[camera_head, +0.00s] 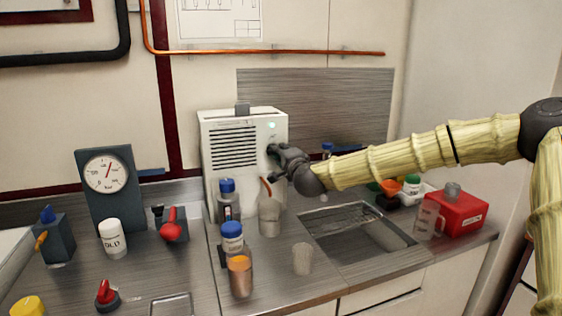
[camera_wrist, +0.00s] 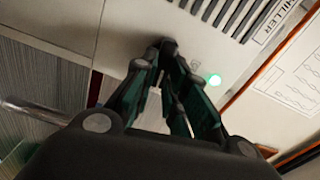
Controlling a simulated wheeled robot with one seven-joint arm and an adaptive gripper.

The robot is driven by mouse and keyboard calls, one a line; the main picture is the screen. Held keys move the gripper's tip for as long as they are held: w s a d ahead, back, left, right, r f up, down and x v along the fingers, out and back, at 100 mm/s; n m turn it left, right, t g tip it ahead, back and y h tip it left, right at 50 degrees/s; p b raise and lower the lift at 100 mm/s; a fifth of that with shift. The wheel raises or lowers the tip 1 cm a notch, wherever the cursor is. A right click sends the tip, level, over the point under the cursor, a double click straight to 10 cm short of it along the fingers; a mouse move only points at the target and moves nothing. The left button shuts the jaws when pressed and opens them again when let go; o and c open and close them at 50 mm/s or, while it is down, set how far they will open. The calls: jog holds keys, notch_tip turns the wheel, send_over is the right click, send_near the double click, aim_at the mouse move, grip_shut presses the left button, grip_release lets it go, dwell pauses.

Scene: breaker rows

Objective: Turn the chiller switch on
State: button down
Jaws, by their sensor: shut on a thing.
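The chiller (camera_head: 233,148) is a white box with dark vent slots, standing at the back of the counter. In the wrist view the chiller (camera_wrist: 150,18) fills the upper part, with the word CHILLER on a label (camera_wrist: 272,20). A small green light (camera_wrist: 214,80) glows on its front; it shows in the head view too. My gripper (camera_head: 274,152) reaches from the right to the chiller's front, below the light. In the wrist view my gripper (camera_wrist: 168,52) has its fingertips together at a dark switch, shut on it. The fingers hide most of the switch, so its setting is unclear.
Bottles and cups, including a blue-capped bottle (camera_head: 232,238) and a clear beaker (camera_head: 269,218), stand before the chiller. A sink (camera_head: 362,238) and red box (camera_head: 461,214) lie right. A gauge stand (camera_head: 107,180) and red-handled valve (camera_head: 173,226) stand left.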

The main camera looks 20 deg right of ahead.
jog(key=shift+d+f+m+b, duration=0.1)
jog(key=shift+f+m+b, duration=0.15)
jog(key=shift+m+b, duration=0.35)
jog(key=shift+m, duration=0.3)
jog(key=c, duration=1.4)
grip_release()
jog(key=shift+d, duration=0.1)
jog(key=shift+c, duration=0.2)
jog(key=shift+r, duration=0.1)
jog(key=s, duration=1.2)
jog(key=shift+d, duration=0.1)
